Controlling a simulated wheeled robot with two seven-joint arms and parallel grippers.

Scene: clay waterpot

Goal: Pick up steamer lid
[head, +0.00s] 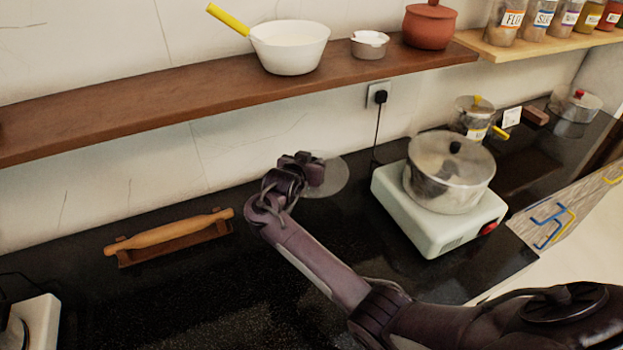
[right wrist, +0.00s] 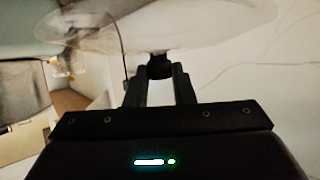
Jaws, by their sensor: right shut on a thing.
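My right gripper (head: 316,173) is shut on the black knob (right wrist: 160,67) of a round, see-through lid (head: 335,178). The lid also shows in the right wrist view (right wrist: 205,22), as a wide pale disc beyond the fingers. In the head view it is at the far side of the counter near the wall, partly hidden by my gripper; its exact height cannot be told. A metal pot (head: 447,190) stands on a white hot plate (head: 400,205) to the right, with its own glass lid and black knob on it. My left gripper is not in view.
A rolling pin (head: 175,234) lies on a wooden stand at the left of the dark counter (head: 190,305). A wooden shelf (head: 190,100) runs above, bearing a white saucepan (head: 290,50) and a clay pot (head: 430,28). A small pot (head: 473,112) stands behind the hot plate.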

